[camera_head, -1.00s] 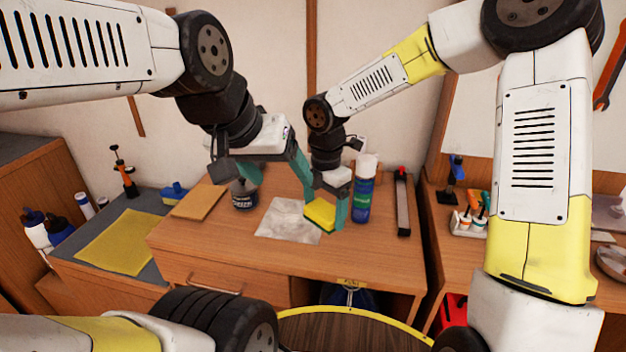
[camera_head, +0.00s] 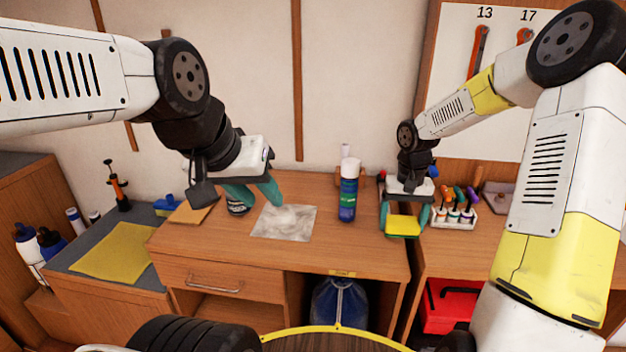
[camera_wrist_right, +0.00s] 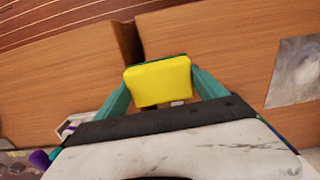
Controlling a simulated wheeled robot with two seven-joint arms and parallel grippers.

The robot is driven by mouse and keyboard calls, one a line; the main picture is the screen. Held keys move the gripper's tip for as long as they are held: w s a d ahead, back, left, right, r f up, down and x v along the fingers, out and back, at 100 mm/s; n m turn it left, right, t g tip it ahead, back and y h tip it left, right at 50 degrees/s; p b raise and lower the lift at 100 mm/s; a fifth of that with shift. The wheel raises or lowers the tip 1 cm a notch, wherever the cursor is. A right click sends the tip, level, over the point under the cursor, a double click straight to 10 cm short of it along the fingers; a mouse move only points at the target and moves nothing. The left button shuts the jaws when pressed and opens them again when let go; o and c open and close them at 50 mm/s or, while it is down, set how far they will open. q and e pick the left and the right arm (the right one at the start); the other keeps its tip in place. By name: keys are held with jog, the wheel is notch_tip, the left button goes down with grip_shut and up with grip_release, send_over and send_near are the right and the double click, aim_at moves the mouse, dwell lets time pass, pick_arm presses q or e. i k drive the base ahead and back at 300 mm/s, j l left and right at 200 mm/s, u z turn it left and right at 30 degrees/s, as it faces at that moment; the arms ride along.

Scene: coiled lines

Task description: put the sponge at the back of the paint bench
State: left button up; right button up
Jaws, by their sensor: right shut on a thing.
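The sponge (camera_head: 403,226), yellow with a green layer, is between the teal fingers of my right gripper (camera_head: 405,220), which is shut on it. In the head view it appears by the right edge of the middle wooden bench (camera_head: 300,255), near the gap to the right-hand bench. The right wrist view shows the sponge (camera_wrist_right: 158,80) clamped between both fingers, in front of the dark gap. The middle bench has a yellow label too small to read. My left gripper (camera_head: 255,193) is empty, fingers apart, near a dark can (camera_head: 237,207).
A blue spray can (camera_head: 348,190) stands on the middle bench, right of a grey sheet (camera_head: 284,222). A tool holder (camera_head: 455,216) stands on the right-hand bench (camera_head: 445,255). A brown board (camera_head: 193,210) lies at the left. The bench front between sheet and right edge is clear.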

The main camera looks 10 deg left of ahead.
aim_at(308, 181)
jog(key=i+u, duration=0.3)
jog(key=i, duration=0.3)
jog(key=u, duration=0.85)
